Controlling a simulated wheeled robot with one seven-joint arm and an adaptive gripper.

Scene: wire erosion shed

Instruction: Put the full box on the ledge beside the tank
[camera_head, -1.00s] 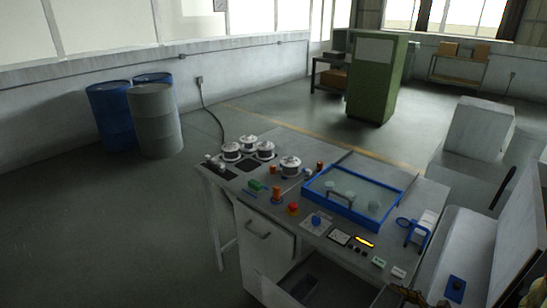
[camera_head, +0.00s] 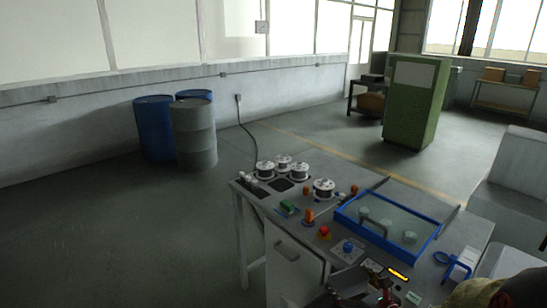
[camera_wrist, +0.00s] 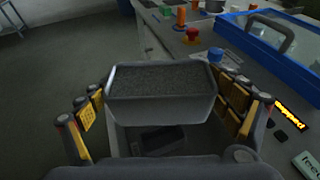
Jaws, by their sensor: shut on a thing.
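A grey open-topped box (camera_wrist: 160,105) filled to near its rim with dark grey grainy matter is in the wrist view. My gripper (camera_wrist: 161,88) is shut on it, one yellow-padded finger at each end. The box looks roughly level, above an open drawer (camera_wrist: 120,140) with a dark object inside. The tank (camera_head: 343,217) has a blue frame, a clear lid and a handle; it sits on the bench right of the spools. In the head view my gripper (camera_head: 362,287) shows only partly at the bottom edge, and the box cannot be made out there. I cannot tell which surface is the ledge.
The bench top (camera_head: 262,205) carries several wire spools (camera_head: 283,162), an orange knob (camera_head: 308,216), a red button (camera_head: 324,232), a blue knob (camera_head: 347,247) and a lit amber display (camera_head: 398,275). A blue clamp-like item (camera_head: 455,262) stands right of the tank. Open floor lies left.

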